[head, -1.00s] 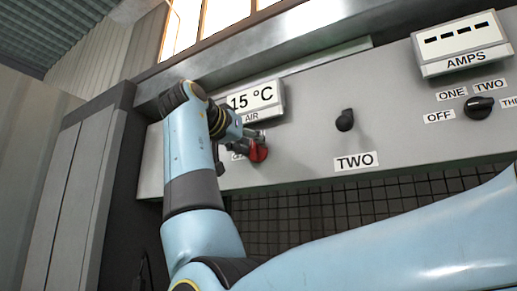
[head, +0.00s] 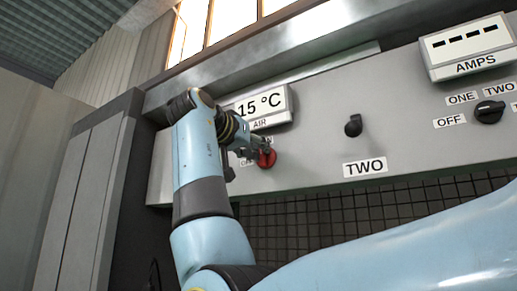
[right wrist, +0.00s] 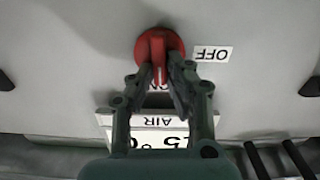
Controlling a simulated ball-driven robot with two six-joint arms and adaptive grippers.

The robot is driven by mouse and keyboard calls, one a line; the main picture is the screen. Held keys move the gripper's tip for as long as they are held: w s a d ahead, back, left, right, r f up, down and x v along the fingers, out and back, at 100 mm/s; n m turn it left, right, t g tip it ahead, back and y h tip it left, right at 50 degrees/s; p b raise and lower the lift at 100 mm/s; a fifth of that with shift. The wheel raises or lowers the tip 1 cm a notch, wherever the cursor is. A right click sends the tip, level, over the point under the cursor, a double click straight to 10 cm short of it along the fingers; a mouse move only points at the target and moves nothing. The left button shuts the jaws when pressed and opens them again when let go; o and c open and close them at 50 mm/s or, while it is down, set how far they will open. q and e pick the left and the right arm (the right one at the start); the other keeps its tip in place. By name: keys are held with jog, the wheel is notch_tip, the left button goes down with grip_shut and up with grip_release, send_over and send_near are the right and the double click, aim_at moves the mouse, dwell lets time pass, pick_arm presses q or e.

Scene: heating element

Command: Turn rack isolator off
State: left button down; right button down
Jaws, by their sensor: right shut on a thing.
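The rack isolator appears to be the red rotary knob (head: 267,158) on the grey panel, below the "15 °C" AIR display. It also shows in the right wrist view (right wrist: 158,43), where the picture is upside down. Its raised grip points down toward a mostly hidden label, seemingly ON, between the fingers. The OFF label (right wrist: 212,54) lies to the knob's right there. My right gripper (right wrist: 161,72) is shut on the knob's grip, one finger on each side. In the head view my right gripper (head: 257,150) partly covers the labels. My left gripper is not in view.
The AIR display (head: 262,104) is close above my right gripper. A black knob (head: 353,125) above the TWO label and an AMPS meter (head: 466,48) with another black selector (head: 488,112) are farther right. A dark cabinet (head: 85,200) stands at the left.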

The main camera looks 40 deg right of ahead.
jog(key=shift+w+a+f+n+p, duration=0.1)
jog(key=shift+w+f+n+p, duration=0.15)
jog(key=shift+n+p, duration=1.9)
jog(key=shift+w+a+f+n+p, duration=0.2)
jog(key=shift+n+p, duration=0.4)
jog(key=shift+n, duration=3)
jog(key=shift+w+f+n+p, duration=0.25)
jog(key=shift+n+p, duration=1.15)
jog(key=shift+n, duration=1.45)
jog(key=shift+s+f, duration=0.1)
jog(key=shift+f, duration=0.05)
jog(key=c, duration=1.3)
grip_release()
